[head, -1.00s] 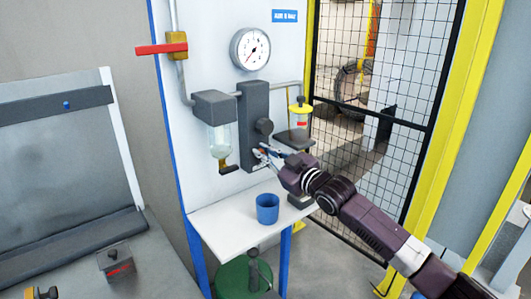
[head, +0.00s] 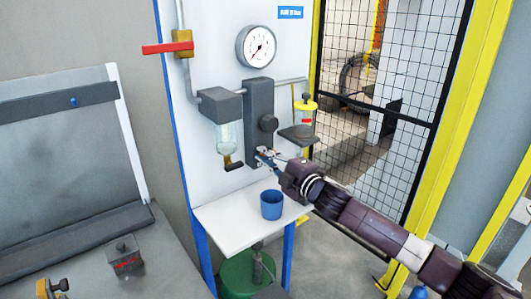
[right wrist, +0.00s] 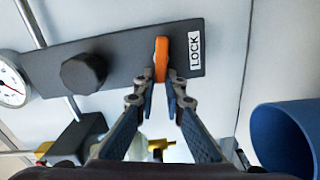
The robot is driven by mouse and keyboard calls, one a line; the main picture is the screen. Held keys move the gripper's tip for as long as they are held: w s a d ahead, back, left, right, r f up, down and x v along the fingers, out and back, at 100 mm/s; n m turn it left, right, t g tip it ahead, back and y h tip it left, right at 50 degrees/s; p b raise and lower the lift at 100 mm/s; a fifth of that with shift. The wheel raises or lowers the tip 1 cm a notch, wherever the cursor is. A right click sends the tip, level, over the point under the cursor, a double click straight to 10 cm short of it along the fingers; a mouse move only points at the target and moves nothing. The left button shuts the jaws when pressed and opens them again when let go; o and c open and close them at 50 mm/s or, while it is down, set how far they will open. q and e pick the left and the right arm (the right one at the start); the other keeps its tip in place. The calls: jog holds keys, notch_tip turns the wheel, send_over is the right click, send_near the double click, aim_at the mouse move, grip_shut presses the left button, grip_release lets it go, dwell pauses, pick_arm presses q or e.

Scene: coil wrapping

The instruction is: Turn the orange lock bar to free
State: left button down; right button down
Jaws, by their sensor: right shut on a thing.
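The orange lock bar (right wrist: 161,60) stands out from a dark grey block in the right wrist view, beside a white LOCK label (right wrist: 194,51). It lies across the block's long side, next to the label. My right gripper (right wrist: 164,78) is shut on the bar's near end, one fingertip on each side. In the head view my right gripper (head: 266,156) is at the lower end of the dark block (head: 257,100), and the bar is too small and covered to make out there. My left gripper is not in view.
A dark round knob (right wrist: 85,73) sits on the same block. A blue cup (head: 271,205) stands on a white shelf (head: 235,231) below. A pressure gauge (head: 256,46) and a red-handled valve (head: 167,48) are above. A mesh fence (head: 380,110) closes the right side.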

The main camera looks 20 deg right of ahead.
jog(key=shift+f+n, duration=0.3)
jog(key=shift+n, duration=0.8)
jog(key=shift+f, duration=0.1)
jog(key=c, duration=2)
grip_release()
jog(key=v, duration=1.2)
